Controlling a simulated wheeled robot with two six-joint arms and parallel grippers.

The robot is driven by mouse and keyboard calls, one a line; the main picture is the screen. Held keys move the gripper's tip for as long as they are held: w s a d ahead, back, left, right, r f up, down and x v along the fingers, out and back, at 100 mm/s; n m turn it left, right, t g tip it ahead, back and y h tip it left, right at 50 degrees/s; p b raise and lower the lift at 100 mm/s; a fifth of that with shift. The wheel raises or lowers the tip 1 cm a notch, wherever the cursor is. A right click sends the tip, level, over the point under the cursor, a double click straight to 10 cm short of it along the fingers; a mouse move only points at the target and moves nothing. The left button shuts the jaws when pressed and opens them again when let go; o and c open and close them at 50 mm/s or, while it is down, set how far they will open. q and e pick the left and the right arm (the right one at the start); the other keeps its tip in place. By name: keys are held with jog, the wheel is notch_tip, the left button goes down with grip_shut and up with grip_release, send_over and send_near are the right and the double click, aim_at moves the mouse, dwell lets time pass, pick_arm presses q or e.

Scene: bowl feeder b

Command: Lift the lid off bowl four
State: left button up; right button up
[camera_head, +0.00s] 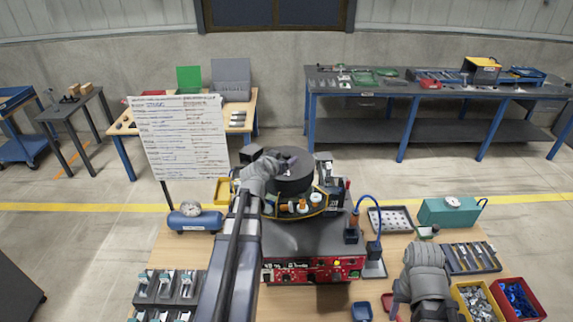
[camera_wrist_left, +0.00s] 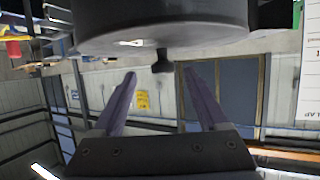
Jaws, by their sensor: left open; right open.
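A large dark round lid (camera_head: 297,184) sits on top of the feeder machine in the middle of the table. Its wide dark side fills the top of the left wrist view (camera_wrist_left: 170,25), which appears upside down, and a small dark knob (camera_wrist_left: 161,62) sticks out from it. My left gripper (camera_head: 291,160) reaches over the lid. In the left wrist view its two fingers (camera_wrist_left: 160,75) are open, with the knob in the gap near their tips; contact is not visible. I cannot read a bowl number. My right gripper (camera_head: 398,302) is open and apparently empty at the front right.
A whiteboard (camera_head: 181,138) stands at the left, beside a blue tank with a gauge (camera_head: 195,217). A blue cable (camera_head: 375,208), a teal box (camera_head: 447,212) and a red parts bin (camera_head: 520,300) are at the right.

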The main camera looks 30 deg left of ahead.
aim_at(285, 156)
pick_arm(q)
jog(key=x, duration=0.3)
jog(key=b+x, duration=0.1)
jog(key=shift+w+a+f, duration=0.1)
jog(key=shift+w+a, duration=0.05)
jog(key=shift+a, duration=0.15)
grip_shut()
dwell(0.5)
